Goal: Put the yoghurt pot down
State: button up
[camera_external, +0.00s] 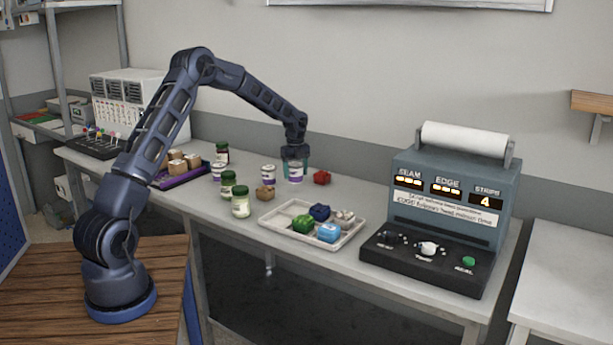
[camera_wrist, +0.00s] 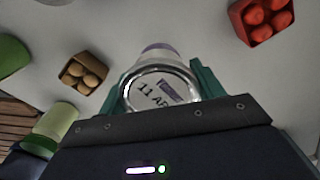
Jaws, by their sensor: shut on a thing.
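My gripper (camera_external: 295,163) is shut on a yoghurt pot (camera_external: 295,174), white with a purple band, near the back edge of the bench. In the wrist view the pot (camera_wrist: 160,85) sits between the two green fingers of my gripper (camera_wrist: 162,92), its silvery lid with dark print facing the camera. The pot looks upright in the outside view. I cannot tell whether its base touches the bench. Similar white and purple pots (camera_external: 268,171) stand nearby to the left.
A red carton (camera_external: 322,177) stands close on the right, and a brown carton (camera_external: 265,192) on the left. Green-lidded jars (camera_external: 240,207) stand further left. A pale tray (camera_external: 345,239) with coloured items lies in front. A sealing machine (camera_external: 440,215) stands at the right.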

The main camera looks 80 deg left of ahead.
aim_at(296, 180)
jog(key=shift+f, duration=2.1)
jog(key=shift+f, duration=0.15)
jog(key=o, duration=1.1)
jog(key=shift+c, duration=0.2)
notch_tip(296, 180, up, 12)
jog(key=shift+r, duration=0.15)
